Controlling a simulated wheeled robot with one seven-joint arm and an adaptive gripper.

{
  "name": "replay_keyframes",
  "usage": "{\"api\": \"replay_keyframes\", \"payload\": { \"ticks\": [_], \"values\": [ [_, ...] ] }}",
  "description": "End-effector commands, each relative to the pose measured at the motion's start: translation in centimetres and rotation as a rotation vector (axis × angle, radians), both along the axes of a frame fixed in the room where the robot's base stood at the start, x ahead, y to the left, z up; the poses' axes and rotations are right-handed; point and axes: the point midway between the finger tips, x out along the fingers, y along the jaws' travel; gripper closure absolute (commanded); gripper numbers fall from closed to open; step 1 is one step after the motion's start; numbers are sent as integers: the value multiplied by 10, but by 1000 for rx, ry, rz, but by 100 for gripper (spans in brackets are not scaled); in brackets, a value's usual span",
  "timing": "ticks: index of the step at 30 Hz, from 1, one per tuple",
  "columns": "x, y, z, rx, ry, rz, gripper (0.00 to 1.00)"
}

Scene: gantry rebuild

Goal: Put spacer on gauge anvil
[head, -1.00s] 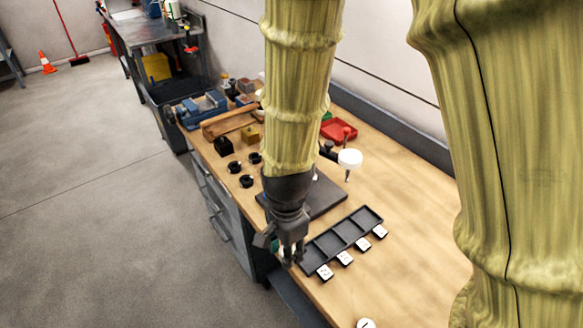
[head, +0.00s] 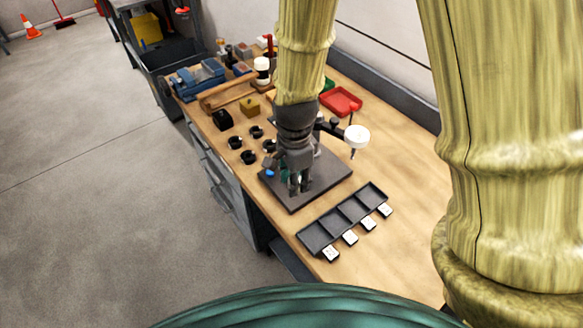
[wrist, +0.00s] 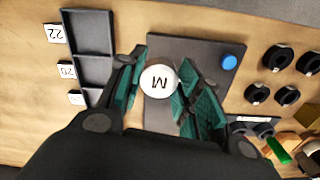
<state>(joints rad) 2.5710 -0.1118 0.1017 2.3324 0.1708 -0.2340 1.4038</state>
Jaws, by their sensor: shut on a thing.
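The spacer (wrist: 158,80), a round piece with a white top marked M, sits between my fingers in the wrist view. My gripper (head: 295,188) is shut on it, above the dark base plate (head: 328,187) of the gauge in the head view. The gripper (wrist: 157,95) also shows from above in the wrist view, with teal pads on both sides of the spacer. The gauge's white round dial (head: 356,137) is right of my gripper in the head view. I cannot make out the anvil; my gripper and wrist cover part of the plate.
A dark compartment tray (head: 316,237) with white number tags lies in front of the plate. Several black rings (head: 235,142) stand left of it. A red tray (head: 341,99), a blue vise (head: 196,80) and a wooden tool are farther back. The bench's right front is clear.

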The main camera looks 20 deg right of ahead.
Motion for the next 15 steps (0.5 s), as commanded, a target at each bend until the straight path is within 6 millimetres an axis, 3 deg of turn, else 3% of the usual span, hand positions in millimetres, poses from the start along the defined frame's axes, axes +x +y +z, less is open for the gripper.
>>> {"api": "replay_keyframes", "payload": {
  "ticks": [7, 15],
  "values": [
    [41, -16, -2, 1, 1, 1, 90],
    [55, -20, -7, 0, 1, 5, 90]
  ]
}}
